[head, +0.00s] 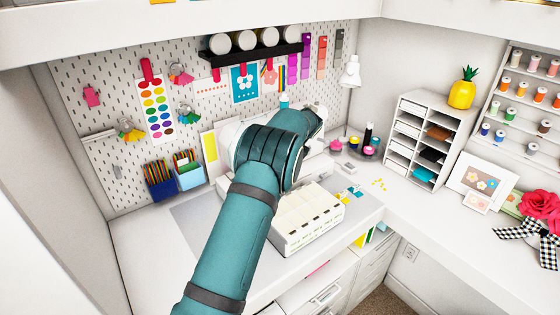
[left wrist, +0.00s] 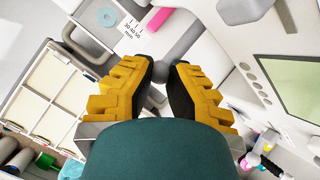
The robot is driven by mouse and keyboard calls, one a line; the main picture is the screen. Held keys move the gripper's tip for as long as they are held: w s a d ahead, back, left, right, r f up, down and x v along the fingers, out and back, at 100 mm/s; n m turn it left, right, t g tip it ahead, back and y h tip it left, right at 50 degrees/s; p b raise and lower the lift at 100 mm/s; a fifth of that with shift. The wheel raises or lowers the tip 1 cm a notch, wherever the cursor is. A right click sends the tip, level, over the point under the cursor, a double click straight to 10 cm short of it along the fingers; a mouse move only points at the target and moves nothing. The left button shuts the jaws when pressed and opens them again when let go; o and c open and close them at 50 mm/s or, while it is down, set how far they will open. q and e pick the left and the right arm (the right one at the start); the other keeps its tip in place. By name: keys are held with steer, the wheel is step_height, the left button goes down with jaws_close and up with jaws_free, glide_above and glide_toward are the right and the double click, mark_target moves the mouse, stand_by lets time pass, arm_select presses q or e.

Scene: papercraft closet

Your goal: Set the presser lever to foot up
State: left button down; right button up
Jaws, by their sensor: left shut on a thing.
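The white sewing machine stands on the desk, and its rounded end (head: 224,142) shows left of my left arm in the head view. My arm covers most of the machine and hides the gripper there. In the left wrist view my left gripper (left wrist: 165,66) has its yellow-padded fingers around a short grey lever (left wrist: 171,78) on the machine, which I take to be the presser lever. The fingers are shut on it. Its exact up or down position cannot be told. The machine's greenish screen (left wrist: 292,85) is at the right. My right gripper is not in view.
A cream box with compartments (head: 305,222) stands on the desk right of my arm; it also shows in the left wrist view (left wrist: 40,95). A white lamp (head: 350,72), jars (head: 369,150) and a cubby shelf (head: 420,140) stand farther right. The desk's front left (head: 150,250) is clear.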

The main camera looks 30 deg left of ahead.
arm_select(q)
steer(key=shift+a, duration=0.2)
steer(key=c, duration=1.1)
jaws_free()
steer(key=o, duration=0.3)
steer(key=shift+a+f, duration=0.1)
steer(key=shift+d+r, duration=0.2)
steer(key=shift+d, duration=0.05)
steer(key=v, duration=1.1)
steer(key=shift+r, duration=0.3)
steer(key=shift+d, duration=0.1)
